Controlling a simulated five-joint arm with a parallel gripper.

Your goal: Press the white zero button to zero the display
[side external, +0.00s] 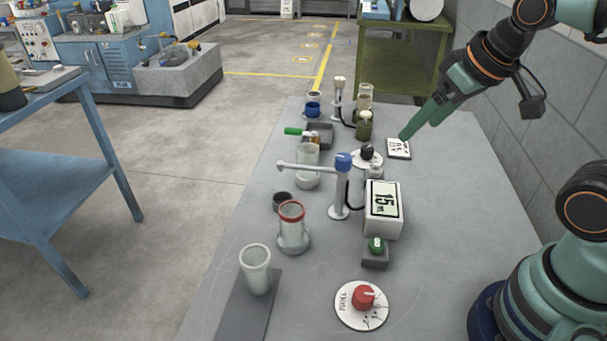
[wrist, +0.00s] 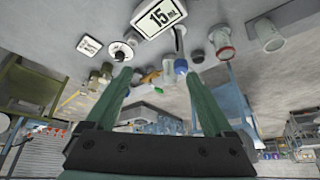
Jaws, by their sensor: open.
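My gripper (side external: 418,130) is open with nothing between its fingers, above the far right part of the grey table. In the wrist view its two green fingers (wrist: 157,74) stand well apart. A white display box (side external: 384,222) reading 15 ml sits mid-table, nearer the camera than my gripper; it also shows at the top of the wrist view (wrist: 158,18). A flat white panel with dark marks (side external: 398,149) lies just below my fingertips; I cannot tell if they touch. I cannot make out for sure which part is the white zero button.
A black knob on a white disc (side external: 367,153), a green button on a grey block (side external: 376,245) and a red knob dial (side external: 363,300) line the table. A white stand with a blue top (side external: 342,185) and several glass vessels (side external: 292,225) stand left. The table's right strip is clear.

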